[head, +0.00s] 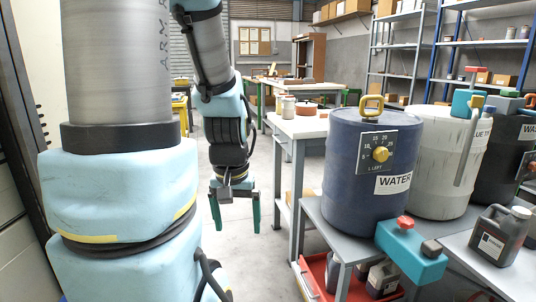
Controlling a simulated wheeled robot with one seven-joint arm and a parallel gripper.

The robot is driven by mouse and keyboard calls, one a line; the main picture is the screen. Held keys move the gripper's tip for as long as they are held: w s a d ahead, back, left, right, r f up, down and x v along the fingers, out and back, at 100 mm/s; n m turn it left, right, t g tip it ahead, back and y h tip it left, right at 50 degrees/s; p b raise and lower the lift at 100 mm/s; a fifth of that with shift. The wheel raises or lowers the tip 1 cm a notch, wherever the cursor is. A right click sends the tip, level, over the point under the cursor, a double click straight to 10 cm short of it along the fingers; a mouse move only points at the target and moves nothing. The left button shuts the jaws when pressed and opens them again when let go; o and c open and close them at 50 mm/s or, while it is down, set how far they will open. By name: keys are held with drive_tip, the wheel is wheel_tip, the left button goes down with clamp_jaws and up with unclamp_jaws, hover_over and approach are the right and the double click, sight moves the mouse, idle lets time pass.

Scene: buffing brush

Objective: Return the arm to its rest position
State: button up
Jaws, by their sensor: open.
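My arm hangs down in the left half of the head view, and my gripper (236,213) points at the floor. Its two green fingers are apart, with nothing between them. It hangs over the open aisle, left of the grey bench and clear of it. My own large column fills the left side and hides what is behind it.
A blue water drum (345,165) with a dial stands on the grey bench (322,222) at right, next to a white drum (448,150). A dark jug (494,240) stands at far right. A red bin (318,276) sits below. Worktables and shelves stand behind; the aisle floor is clear.

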wheel_tip(320, 180, up, 18)
drive_tip(key=p, duration=1.6)
drive_tip(key=shift+f, duration=0.25)
